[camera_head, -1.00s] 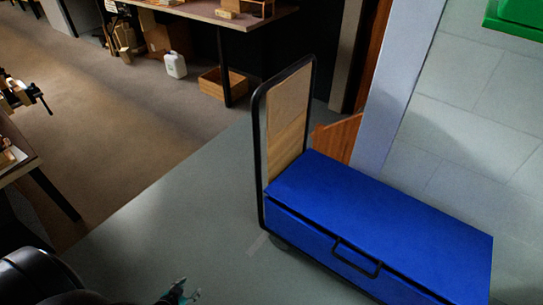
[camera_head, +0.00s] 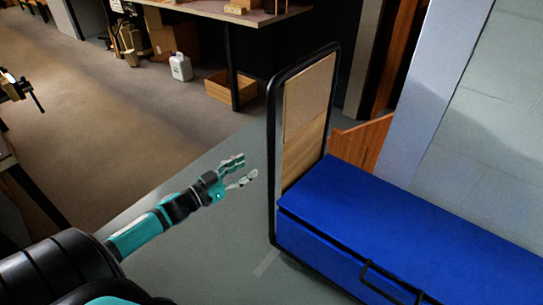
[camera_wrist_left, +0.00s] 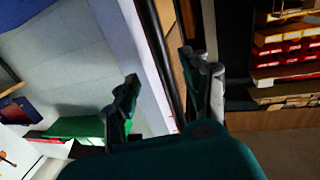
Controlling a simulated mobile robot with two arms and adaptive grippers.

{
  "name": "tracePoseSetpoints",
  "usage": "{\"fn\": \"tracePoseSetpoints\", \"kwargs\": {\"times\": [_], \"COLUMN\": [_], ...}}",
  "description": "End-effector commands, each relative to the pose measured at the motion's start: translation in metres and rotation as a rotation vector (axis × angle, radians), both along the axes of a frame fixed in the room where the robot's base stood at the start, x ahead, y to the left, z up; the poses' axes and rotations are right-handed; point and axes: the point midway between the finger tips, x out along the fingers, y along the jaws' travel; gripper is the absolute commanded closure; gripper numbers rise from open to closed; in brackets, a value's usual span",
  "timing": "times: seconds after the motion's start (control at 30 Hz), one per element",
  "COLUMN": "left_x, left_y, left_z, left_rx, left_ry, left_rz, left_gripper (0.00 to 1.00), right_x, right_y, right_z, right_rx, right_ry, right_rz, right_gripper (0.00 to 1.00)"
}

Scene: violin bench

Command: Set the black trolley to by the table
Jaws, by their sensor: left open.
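The black trolley (camera_head: 272,150) stands right of centre in the head view, with an upright black tube handle around a wooden panel and a big blue box (camera_head: 400,215) on its deck. The box hides most of the deck. My left gripper (camera_head: 246,169) is open and empty, just left of the handle's near post and apart from it in the picture. In the left wrist view its fingers (camera_wrist_left: 160,92) are spread, with a dark upright bar between them; I cannot tell if that is the handle. A table (camera_head: 230,13) stands at the back. My right gripper is not in view.
A wooden crate (camera_head: 222,88) and a white jug (camera_head: 181,68) sit on the floor by the table. A pale wall edge (camera_head: 428,95) rises behind the trolley. A bench edge with a vise shows at far left.

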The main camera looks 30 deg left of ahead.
Motion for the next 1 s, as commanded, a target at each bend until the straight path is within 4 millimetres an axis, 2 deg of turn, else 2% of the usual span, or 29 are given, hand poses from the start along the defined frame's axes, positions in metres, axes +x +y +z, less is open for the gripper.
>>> {"fn": "tracePoseSetpoints", "kwargs": {"times": [0.03, 0.2, 0.5, 0.67, 0.93, 1.0], "left_x": [0.013, 0.047, 0.09, 0.099, 0.1, 0.1], "left_y": [-0.003, -0.013, -0.025, -0.028, -0.028, -0.028], "left_z": [0.0, 0.0, -0.001, -0.001, -0.001, -0.001], "left_rx": [0.001, 0.001, 0.0, 0.001, 0.001, 0.001], "left_ry": [-0.005, -0.003, -0.001, 0.001, 0.002, 0.002], "left_rz": [-0.001, 0.0, 0.0, 0.001, 0.001, 0.001], "left_gripper": [0.52, 0.52, 0.52, 0.52, 0.52, 0.59], "right_x": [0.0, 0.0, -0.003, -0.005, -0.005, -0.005], "right_y": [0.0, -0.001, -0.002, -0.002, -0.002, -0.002], "right_z": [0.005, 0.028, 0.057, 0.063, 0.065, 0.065], "right_rx": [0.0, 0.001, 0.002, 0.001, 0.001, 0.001], "right_ry": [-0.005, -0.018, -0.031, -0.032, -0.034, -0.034], "right_rz": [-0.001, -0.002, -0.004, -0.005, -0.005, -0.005], "right_gripper": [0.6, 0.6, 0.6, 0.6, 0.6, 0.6]}}
